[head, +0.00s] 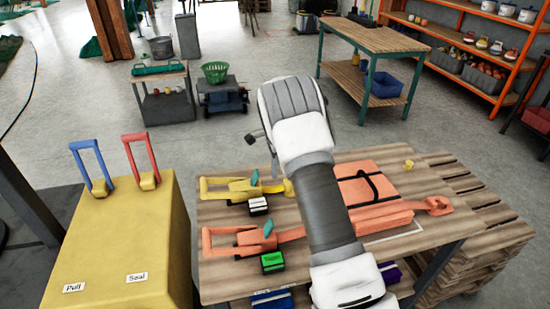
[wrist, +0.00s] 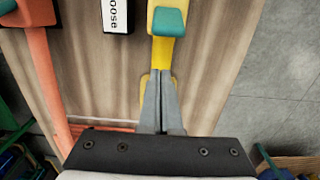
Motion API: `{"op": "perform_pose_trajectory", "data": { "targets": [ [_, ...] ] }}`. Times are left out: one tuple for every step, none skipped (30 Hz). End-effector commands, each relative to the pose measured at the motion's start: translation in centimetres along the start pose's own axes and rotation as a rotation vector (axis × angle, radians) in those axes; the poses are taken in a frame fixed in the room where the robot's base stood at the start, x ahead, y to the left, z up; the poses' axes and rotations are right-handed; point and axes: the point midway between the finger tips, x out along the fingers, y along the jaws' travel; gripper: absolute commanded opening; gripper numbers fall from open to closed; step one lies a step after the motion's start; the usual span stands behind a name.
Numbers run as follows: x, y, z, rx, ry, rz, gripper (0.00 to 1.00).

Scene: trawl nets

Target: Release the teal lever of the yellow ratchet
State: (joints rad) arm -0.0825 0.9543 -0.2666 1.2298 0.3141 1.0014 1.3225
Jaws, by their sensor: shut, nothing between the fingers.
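The yellow ratchet (head: 232,190) lies on the wooden table, its loop handle to the left. Its teal lever (head: 255,177) sticks up at a slant near the middle. In the wrist view the teal lever (wrist: 168,22) is at the top, on the yellow ratchet's body (wrist: 163,52). My gripper (wrist: 160,74) is shut and empty, its fingertips over the yellow ratchet, a little below the lever in that picture. A gap shows between fingertips and lever. Whether the fingers touch the yellow part, I cannot tell. In the head view my arm hides part of the strap side.
An orange ratchet (head: 250,239) with its own teal lever (head: 268,229) lies nearer on the table (head: 220,275). A black block with a white label (head: 258,204) and a green-topped block (head: 272,262) sit beside the ratchets. A yellow cabinet (head: 110,240) stands left.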

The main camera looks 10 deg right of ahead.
Motion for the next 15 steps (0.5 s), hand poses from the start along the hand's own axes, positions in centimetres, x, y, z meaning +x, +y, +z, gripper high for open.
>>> {"op": "perform_pose_trajectory", "data": {
  "targets": [
    [0.7,0.0,0.3,-0.002,-0.001,0.001,0.0],
    [0.1,-0.1,1.0,-0.004,-0.001,-0.002,0.0],
    [-0.2,-0.1,1.6,-0.005,-0.001,-0.003,0.0],
    [-0.3,-0.1,2.0,-0.005,-0.001,-0.002,0.0],
    [-0.4,0.0,2.4,-0.003,-0.001,-0.002,0.0],
    [-0.5,0.0,2.7,-0.002,0.0,-0.001,0.0],
    [-0.6,0.0,3.0,-0.003,0.0,-0.001,0.0],
    [-0.7,0.0,3.2,-0.003,0.0,-0.001,0.0],
    [-0.8,0.0,3.4,-0.002,0.0,0.0,0.0],
    [-0.8,0.0,3.6,-0.002,0.0,0.0,0.0],
    [-0.8,0.0,3.6,-0.001,0.0,0.0,0.0],
    [-0.9,0.0,3.7,0.0,0.0,0.0,0.0],
    [-0.9,0.0,3.8,0.0,0.0,0.0,0.0],
    [-0.9,0.0,3.8,0.0,0.0,0.0,0.0],
    [-0.9,0.0,3.8,0.0,0.0,0.0,0.0]
  ]
}}
